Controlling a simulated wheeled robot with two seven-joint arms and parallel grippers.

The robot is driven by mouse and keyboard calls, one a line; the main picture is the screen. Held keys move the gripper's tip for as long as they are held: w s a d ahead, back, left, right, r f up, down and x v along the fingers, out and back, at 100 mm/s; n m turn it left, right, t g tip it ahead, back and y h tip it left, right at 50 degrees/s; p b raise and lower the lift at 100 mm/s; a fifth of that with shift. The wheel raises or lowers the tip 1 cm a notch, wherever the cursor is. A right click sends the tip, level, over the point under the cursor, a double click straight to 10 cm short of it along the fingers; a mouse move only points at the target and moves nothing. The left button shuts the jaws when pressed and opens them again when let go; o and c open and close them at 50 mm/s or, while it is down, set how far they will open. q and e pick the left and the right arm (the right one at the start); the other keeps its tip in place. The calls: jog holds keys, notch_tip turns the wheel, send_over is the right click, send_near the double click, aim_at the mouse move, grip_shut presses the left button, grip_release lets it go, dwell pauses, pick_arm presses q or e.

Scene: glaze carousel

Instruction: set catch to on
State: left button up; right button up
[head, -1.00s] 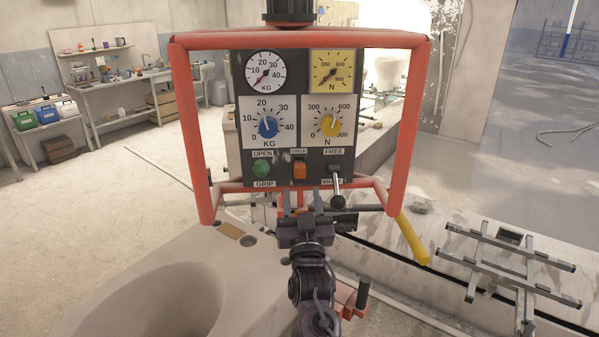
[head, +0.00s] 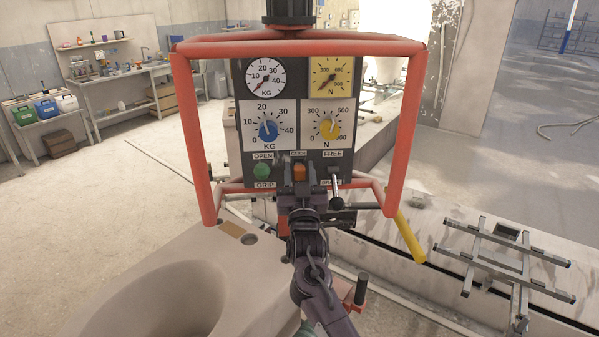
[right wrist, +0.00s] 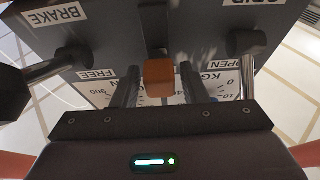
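The catch is a small orange switch (head: 299,173) low in the middle of the dark control panel (head: 240,100), under a small label. My right gripper (head: 299,166) is in front of it, its fingers apart on either side of the switch. The right wrist view shows the orange switch (right wrist: 159,80) between the two dark fingers (right wrist: 160,88), with only narrow gaps beside it. I cannot tell whether a finger touches it. The gripper hides the switch's lower part in the head view. My left gripper is not in view.
Blue (head: 268,130) and yellow (head: 329,129) dials are above. A red tubular frame (head: 196,140) surrounds the panel. A pale basin (head: 150,290) lies below left.

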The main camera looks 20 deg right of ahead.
grip_shut()
jog(key=shift+f, duration=0.1)
notch_tip(320, 180, down, 4)
jog(key=b, duration=0.3)
jog(key=shift+f, duration=0.15)
jog(key=shift+c, duration=1.2)
grip_release()
jog(key=shift+f, duration=0.1)
jog(key=o, duration=0.5)
jog(key=shift+c, duration=0.2)
